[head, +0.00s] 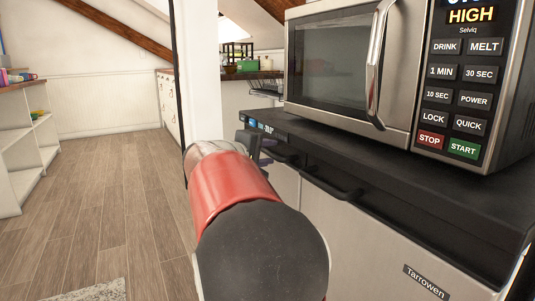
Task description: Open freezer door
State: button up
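A low appliance with a black top (300,133) and pale front stands at the right, marked "Tarrowen". I take it for the freezer. Its front has a wide panel (355,245) with a black bar handle (330,188) near its top edge. A narrower pale panel (284,182) lies farther along, with a dark handle (280,155) above it. The panels look closed. My red arm link covers part of the front. Dark parts that look like my gripper (257,145) show beyond the link, close to the far handle. I cannot tell whether they touch it or are open.
A microwave (330,62) with a steel handle stands on the black top. A white post (197,70) rises behind my arm. White shelves (25,150) stand at the left. The wooden floor (110,215) between is clear, with a rug corner (95,292) at the bottom.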

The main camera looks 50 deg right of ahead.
jog(key=shift+d, duration=0.3)
grip_shut()
jog(key=shift+a, duration=0.15)
